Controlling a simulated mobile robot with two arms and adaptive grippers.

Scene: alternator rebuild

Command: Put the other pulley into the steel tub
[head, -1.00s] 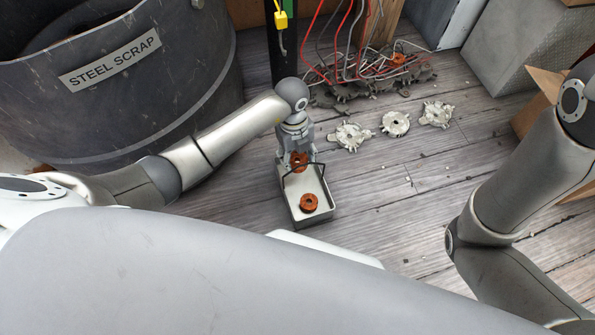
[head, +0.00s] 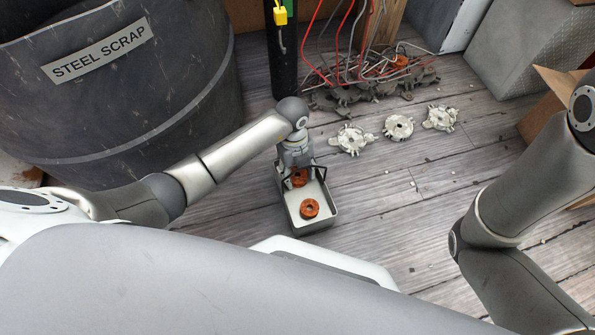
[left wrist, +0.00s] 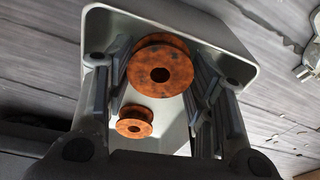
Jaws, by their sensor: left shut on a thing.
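A small grey metal tub (head: 325,217) stands on the floor in front of me. One rusty orange pulley (head: 309,208) lies in its near end; it also shows in the left wrist view (left wrist: 134,122). My left gripper (head: 298,177) points down at the tub's far end, shut on another rusty pulley (head: 299,179). In the left wrist view this pulley (left wrist: 160,68) sits between the two fingers, within the tub's outline. I cannot tell whether it touches the tub floor. My right gripper is out of view; only its arm shows.
A big dark barrel labelled STEEL SCRAP (head: 130,110) stands at the left. Several pale metal end housings (head: 399,127) lie right of the tub. Behind them is a pile of dark parts and wires (head: 370,88) beside a black post (head: 281,55).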

